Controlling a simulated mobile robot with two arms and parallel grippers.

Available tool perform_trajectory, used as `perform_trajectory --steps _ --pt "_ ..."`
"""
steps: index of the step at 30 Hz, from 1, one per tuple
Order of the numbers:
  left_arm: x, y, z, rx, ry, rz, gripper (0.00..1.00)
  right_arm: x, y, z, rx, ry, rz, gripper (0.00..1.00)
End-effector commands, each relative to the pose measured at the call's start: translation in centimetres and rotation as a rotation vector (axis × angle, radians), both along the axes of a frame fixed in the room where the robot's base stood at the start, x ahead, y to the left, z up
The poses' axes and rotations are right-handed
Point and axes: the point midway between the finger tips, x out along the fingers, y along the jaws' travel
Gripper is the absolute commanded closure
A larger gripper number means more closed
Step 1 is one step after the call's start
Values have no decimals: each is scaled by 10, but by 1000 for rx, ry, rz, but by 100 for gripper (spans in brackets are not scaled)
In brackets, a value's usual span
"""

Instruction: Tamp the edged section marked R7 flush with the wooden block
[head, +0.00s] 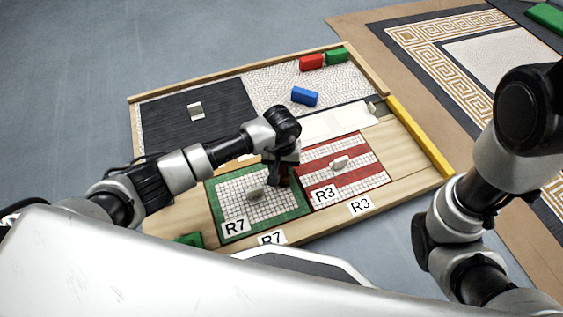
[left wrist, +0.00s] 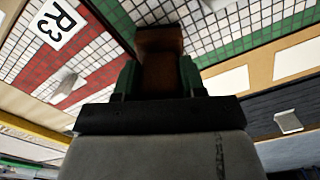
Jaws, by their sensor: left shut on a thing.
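I cannot tell whether the block touches the panel. My right gripper is out of view.
The red-and-white R3 panel (head: 367,177) with a knob lies directly right of R7. A dark ribbed panel (head: 160,124) and a pebbled panel (head: 270,90) lie behind. Blue (head: 305,97), red (head: 311,62) and green (head: 337,56) blocks rest on the pebbled one. A yellow bar (head: 420,138) lines the right edge.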

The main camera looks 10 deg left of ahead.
Motion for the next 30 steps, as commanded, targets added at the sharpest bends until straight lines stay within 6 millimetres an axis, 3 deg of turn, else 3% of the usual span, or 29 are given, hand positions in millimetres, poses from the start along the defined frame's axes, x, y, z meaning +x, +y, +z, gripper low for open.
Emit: perform_trajectory --steps 3,18,30 --pt "2 0 16 0 -5 -1 83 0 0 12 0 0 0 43" --pt "2 0 58 -2 -6 -2 83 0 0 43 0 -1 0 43" --pt "2 0 67 -2 -5 0 83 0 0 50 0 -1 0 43"
